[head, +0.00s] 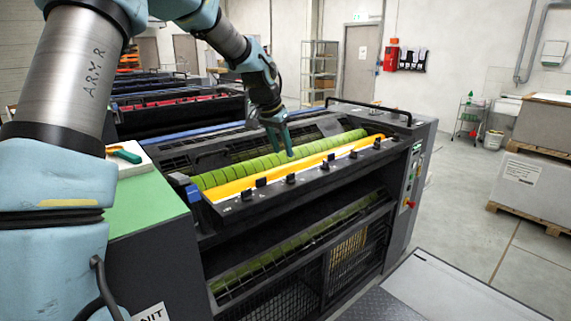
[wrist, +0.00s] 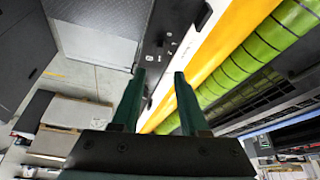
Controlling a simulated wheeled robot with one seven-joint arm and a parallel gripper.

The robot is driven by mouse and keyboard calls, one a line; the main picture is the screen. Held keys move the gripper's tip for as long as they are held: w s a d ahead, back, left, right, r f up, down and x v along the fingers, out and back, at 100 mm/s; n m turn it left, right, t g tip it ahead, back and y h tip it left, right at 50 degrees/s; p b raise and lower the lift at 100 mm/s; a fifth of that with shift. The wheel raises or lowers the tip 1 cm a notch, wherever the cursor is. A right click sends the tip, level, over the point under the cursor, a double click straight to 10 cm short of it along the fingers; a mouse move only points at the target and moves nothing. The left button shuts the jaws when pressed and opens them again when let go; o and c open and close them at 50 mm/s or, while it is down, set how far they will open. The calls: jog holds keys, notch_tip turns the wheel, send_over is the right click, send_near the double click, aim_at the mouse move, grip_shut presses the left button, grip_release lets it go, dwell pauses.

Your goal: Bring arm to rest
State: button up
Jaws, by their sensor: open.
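My arm reaches from the left of the head view over the printing unit. My gripper (head: 281,143) points down above the unit's green roller (head: 265,165). In the wrist view its two green fingers (wrist: 160,78) stand apart with nothing between them. Beyond them are the yellow strip (wrist: 215,60) and the dark front ledge of the unit. In the head view the tips look close to the roller; I cannot tell whether they touch it.
The ink unit (head: 300,250) has a yellow strip and several black tabs along its front. A green-topped cabinet (head: 145,212) stands at left with a teal-handled tool (head: 125,155). Pallets with boxes (head: 525,180) stand at right. The floor (head: 455,220) between is clear.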

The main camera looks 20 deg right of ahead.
jog(key=shift+s+a+r, duration=0.1)
jog(key=shift+a+r, duration=0.1)
jog(key=shift+r, duration=0.35)
